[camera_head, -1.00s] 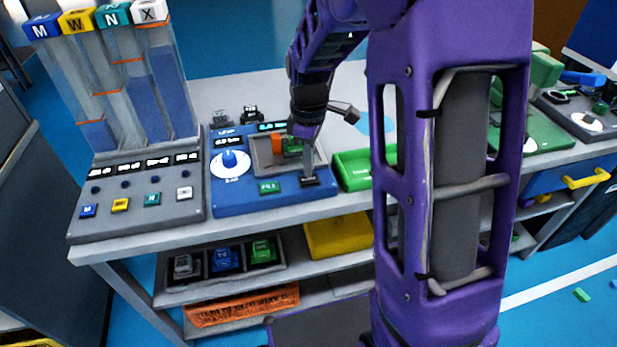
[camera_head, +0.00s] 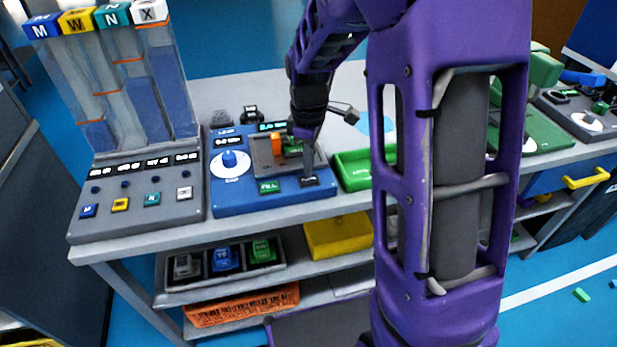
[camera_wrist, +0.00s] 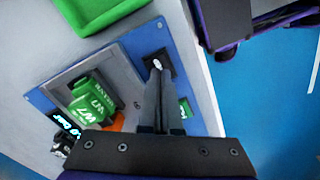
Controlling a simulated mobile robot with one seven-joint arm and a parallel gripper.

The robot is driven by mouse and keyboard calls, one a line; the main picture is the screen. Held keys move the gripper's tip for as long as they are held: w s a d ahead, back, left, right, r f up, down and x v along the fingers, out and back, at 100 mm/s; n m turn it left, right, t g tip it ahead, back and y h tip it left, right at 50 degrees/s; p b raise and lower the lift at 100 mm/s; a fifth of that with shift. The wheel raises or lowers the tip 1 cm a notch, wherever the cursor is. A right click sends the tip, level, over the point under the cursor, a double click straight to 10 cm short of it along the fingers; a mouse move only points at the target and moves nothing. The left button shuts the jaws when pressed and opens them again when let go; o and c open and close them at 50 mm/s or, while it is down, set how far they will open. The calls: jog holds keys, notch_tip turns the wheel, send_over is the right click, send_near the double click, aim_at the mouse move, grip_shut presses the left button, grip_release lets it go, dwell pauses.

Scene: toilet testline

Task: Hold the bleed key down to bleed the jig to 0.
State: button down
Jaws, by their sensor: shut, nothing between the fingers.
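The blue leak-test jig (camera_head: 228,202) sits on the bench, with a white-and-blue dial (camera_head: 230,162) and small displays whose digits are too small to read surely. The black bleed key (camera_head: 311,183) is at its front right corner; it also shows in the wrist view (camera_wrist: 150,58). My gripper (camera_head: 307,175) is shut and empty, pointing down with its fingertips at the key. In the wrist view the fingertips (camera_wrist: 158,72) overlap the key's near part; I cannot tell whether it is pressed. A green part marked W7 (camera_wrist: 86,100) sits in the jig's recess beside an orange piece.
The green fill key (camera_head: 268,187) is left of the bleed key. A green tray (camera_head: 352,170) stands close on the right. A grey panel with clear columns (camera_head: 140,213) is on the left. The bench's front edge is just before the jig.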

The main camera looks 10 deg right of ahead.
jog(key=shift+f, duration=0.3)
jog(key=shift+f, duration=0.65)
dwell(0.9)
notch_tip(320, 180, up, 7)
jog(key=p, duration=0.5)
jog(key=shift+f, duration=0.3)
dwell(0.4)
